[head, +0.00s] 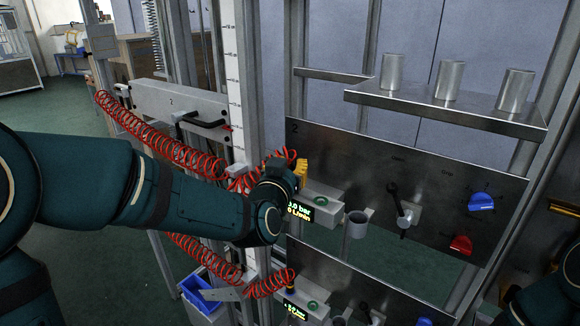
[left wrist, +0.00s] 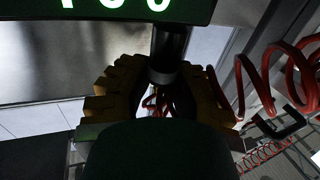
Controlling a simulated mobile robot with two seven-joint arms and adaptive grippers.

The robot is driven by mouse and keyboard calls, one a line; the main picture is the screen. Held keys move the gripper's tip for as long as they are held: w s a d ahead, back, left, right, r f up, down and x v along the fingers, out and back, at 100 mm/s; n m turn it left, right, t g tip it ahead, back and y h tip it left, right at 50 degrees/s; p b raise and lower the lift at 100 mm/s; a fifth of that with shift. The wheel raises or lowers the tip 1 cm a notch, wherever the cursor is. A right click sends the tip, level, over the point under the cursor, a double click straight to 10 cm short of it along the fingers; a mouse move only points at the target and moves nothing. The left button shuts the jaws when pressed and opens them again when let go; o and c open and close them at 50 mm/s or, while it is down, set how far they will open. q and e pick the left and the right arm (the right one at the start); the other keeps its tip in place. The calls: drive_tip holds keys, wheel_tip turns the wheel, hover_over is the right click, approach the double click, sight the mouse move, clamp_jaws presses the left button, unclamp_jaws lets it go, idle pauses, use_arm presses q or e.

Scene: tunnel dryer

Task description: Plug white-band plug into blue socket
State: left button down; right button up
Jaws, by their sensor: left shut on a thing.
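My left gripper (head: 302,172) is at the front of the panel marked 2, beside a small ledge with a green-ringed socket (head: 320,202). In the left wrist view its yellow fingers (left wrist: 158,90) are closed on a dark cylindrical plug (left wrist: 168,45) with a pale band at its lower end. The plug's far end reaches up to a display with green digits (left wrist: 110,8); I cannot tell whether they touch. The plug is hidden in the head view. I cannot make out a blue socket. My right gripper is out of view.
Red coiled hoses (head: 160,140) hang left of the panel (head: 375,165). A grey cup (head: 356,224), a lever (head: 403,213), a blue knob (head: 481,204) and a red knob (head: 460,244) stick out from the front. A shelf (head: 430,108) with metal cylinders is above.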

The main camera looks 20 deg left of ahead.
use_arm(q)
drive_tip(key=shift+f, duration=0.25)
drive_tip(key=c, duration=0.8)
unclamp_jaws()
drive_tip(key=shift+s, duration=0.15)
drive_tip(key=s, duration=0.7)
drive_tip(key=shift+s, duration=0.15)
